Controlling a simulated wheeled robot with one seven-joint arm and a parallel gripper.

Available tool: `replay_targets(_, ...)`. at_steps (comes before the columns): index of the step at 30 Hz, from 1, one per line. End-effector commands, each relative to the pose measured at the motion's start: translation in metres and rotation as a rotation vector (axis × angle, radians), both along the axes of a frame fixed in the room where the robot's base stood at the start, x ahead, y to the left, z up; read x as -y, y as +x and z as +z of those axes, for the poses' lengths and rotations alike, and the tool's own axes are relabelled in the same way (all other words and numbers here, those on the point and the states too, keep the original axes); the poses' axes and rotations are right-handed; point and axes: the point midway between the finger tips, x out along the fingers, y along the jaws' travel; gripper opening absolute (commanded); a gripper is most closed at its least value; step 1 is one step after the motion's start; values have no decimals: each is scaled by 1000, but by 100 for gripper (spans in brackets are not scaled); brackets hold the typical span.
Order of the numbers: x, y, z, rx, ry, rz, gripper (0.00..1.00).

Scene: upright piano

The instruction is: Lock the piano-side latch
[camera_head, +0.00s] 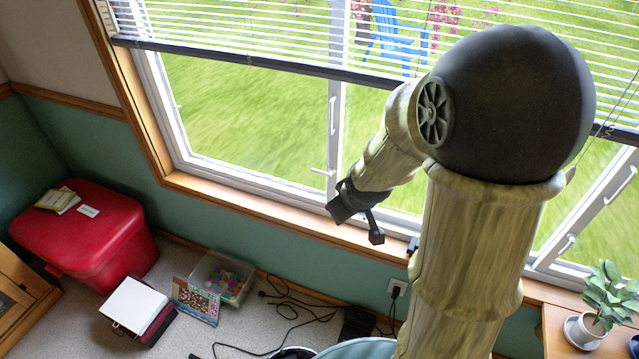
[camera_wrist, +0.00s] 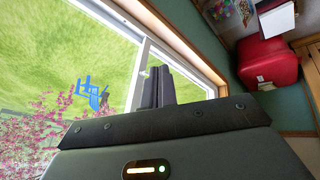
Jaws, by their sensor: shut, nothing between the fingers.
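The window has small white latches on its frames. One latch (camera_head: 324,172) is low on the left pane's frame, with a longer handle (camera_head: 332,115) above it. Another latch (camera_head: 567,243) is on the right frame, with a handle (camera_head: 619,186) above it. I cannot tell which one is the piano-side latch. The piano is not clearly in view. My gripper (camera_head: 376,236) is in front of the window near the sill, right of and below the left latch. In the wrist view my fingers (camera_wrist: 156,88) are together and empty, overlapping the white window frame.
The wooden sill (camera_head: 280,220) runs below the window, and blinds (camera_head: 250,45) hang above. A red chest (camera_head: 85,235), a white-topped box (camera_head: 134,305) and a clear bin (camera_head: 222,279) stand on the floor. Cables lie nearby. A potted plant (camera_head: 600,300) is at the right.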

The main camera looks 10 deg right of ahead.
Motion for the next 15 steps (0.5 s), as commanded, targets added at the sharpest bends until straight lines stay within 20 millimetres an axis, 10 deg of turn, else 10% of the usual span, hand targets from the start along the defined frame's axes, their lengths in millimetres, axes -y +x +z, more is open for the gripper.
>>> replay_targets(1, 4, 25, -31, 59, -42, 86, 0)
replay_targets(9, 7, 137, -90, 433, -292, 555, 0)
replay_targets(15, 3, 176, -106, 637, -425, 749, 0)
